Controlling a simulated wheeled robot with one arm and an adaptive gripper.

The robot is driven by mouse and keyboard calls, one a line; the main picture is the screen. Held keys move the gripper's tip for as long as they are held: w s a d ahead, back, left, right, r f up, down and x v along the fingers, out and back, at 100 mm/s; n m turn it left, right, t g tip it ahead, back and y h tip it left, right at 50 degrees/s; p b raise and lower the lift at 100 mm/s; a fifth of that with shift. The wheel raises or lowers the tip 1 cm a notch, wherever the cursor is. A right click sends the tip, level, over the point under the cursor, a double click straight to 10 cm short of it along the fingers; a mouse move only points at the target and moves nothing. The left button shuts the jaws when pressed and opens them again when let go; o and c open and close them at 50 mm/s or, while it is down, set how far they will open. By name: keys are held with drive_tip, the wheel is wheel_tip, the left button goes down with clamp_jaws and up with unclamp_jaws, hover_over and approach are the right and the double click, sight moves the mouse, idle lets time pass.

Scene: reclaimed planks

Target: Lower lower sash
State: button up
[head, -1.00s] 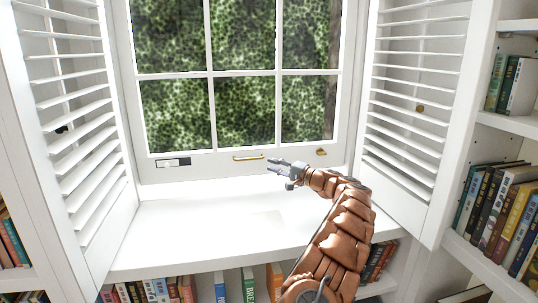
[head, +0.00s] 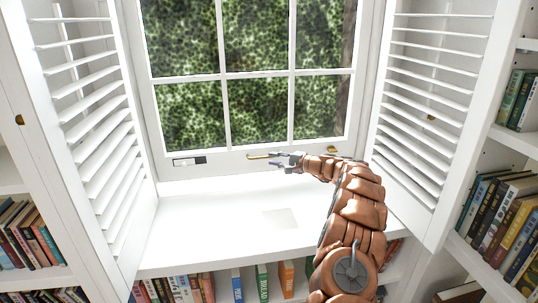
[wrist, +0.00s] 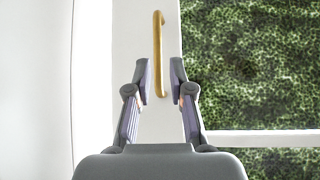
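The lower sash (head: 225,157) is a white frame with glass panes, and foliage shows behind it. Its bottom rail sits close above the white sill in the head view. A brass bar handle (head: 262,156) is on that rail, and in the wrist view the handle (wrist: 159,52) stands upright in the picture. My gripper (head: 275,163) is just in front of and below the handle. In the wrist view my gripper (wrist: 161,75) is open, with its fingertips on either side of the near end of the handle. A gap shows between each finger and the handle.
Open white louvred shutters stand at the left (head: 90,130) and right (head: 425,110). A black-and-white label (head: 189,161) and a small brass fitting (head: 332,149) are on the rail. Bookshelves flank the window. The sill (head: 215,210) is clear.

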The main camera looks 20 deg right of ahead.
sight(265, 157)
drive_tip(key=shift+x, duration=2.75)
drive_tip(key=shift+f, duration=0.1)
drive_tip(key=shift+d, duration=0.1)
drive_tip(key=shift+c, duration=0.3)
clamp_jaws()
